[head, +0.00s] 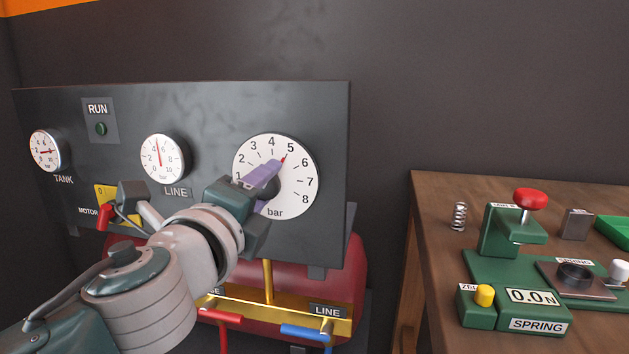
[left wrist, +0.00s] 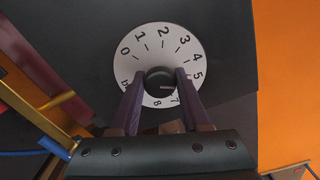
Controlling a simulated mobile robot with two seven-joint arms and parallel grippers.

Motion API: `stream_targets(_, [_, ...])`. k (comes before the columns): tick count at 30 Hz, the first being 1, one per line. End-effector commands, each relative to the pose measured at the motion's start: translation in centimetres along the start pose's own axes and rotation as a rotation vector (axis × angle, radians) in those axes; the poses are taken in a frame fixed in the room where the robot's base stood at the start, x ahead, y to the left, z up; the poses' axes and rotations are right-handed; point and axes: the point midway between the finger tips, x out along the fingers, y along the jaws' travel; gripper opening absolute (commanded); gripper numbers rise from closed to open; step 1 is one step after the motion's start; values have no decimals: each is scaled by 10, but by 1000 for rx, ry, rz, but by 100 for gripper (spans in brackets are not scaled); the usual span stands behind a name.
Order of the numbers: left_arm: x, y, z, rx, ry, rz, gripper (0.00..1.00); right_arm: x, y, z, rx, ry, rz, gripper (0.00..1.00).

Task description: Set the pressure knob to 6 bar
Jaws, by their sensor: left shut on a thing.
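The pressure dial (head: 301,187) is a white disc with black numbers and "bar" on the dark panel; it also shows in the left wrist view (left wrist: 144,60). Its round dark knob (left wrist: 158,79) sits at the centre. My left gripper (head: 266,182) is shut on the knob, with one purple finger on each side in the left wrist view (left wrist: 160,83). In the head view a small red mark shows beside the upper finger, near the 5. The exact setting is hard to read, as the fingers cover part of the knob and dial. My right gripper is not in view.
The panel (head: 215,110) also carries the TANK gauge (head: 45,151), the LINE gauge (head: 163,160) and a RUN lamp (head: 101,129). Below are a red tank (head: 345,262) and red and blue valve levers (head: 305,333). A wooden bench (head: 433,215) with a spring tester stands right.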

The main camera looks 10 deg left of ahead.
Motion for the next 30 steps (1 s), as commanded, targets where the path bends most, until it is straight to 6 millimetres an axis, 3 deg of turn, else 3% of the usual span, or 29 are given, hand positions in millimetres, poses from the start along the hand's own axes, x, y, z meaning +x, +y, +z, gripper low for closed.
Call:
stream_targets(15, [0, -1, 0, 413, 0, 0, 0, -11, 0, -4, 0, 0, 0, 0])
stream_targets(30, [0, -1, 0, 544, -1, -1, 0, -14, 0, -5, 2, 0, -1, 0])
